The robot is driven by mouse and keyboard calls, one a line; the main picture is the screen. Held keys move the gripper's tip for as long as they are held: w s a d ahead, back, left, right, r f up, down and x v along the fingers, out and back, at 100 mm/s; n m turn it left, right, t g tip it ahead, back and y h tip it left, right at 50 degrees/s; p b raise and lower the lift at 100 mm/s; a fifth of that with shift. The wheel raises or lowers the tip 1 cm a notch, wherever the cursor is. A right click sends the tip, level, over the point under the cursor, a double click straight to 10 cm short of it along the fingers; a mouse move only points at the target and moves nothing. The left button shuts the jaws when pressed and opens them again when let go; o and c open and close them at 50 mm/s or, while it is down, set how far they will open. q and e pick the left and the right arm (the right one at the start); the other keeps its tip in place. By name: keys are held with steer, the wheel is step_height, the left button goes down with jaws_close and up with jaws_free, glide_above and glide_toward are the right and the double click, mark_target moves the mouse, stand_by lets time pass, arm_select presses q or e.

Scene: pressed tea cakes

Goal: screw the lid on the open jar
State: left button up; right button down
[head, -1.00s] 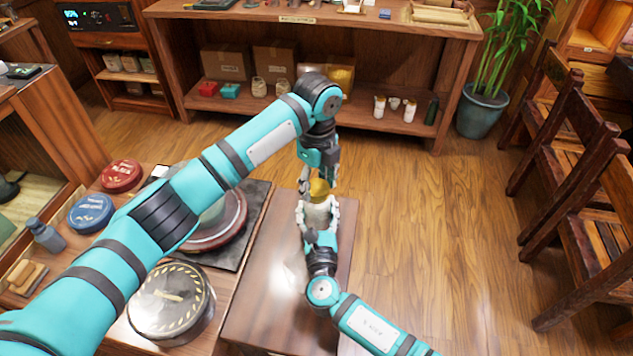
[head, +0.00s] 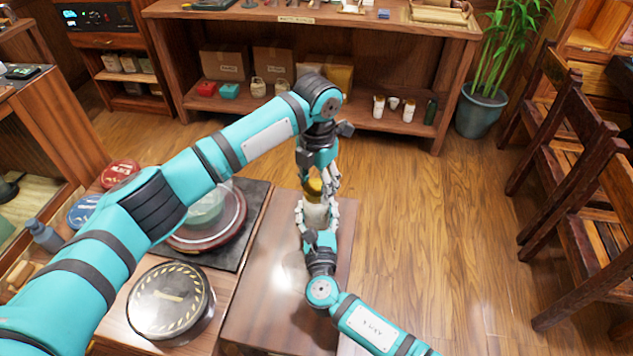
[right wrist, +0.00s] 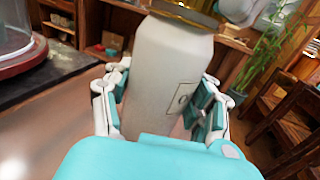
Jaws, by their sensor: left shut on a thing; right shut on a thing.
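The jar (head: 315,216) is pale and upright at the wooden table's far end. It also shows large in the right wrist view (right wrist: 165,75), with a dark printed mark on its side. My right gripper (head: 317,212) is shut around its body from the near side. The gold lid (head: 313,188) is at the jar's mouth, and its edge shows in the right wrist view (right wrist: 186,13). My left gripper (head: 316,186) comes from above and is shut on the lid. Whether the lid's thread is engaged is hidden.
A round tin with a striped rim (head: 170,300) and a dark tray (head: 245,225) with a glass-domed dish are to the left. A wooden shelf (head: 390,130) stands behind. Chairs (head: 575,190) stand at right. Floor between is clear.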

arm_select(q)
steer(key=o, duration=0.7)
steer(key=shift+r, duration=0.1)
steer(key=shift+r, duration=2.2)
steer(key=shift+c, duration=0.4)
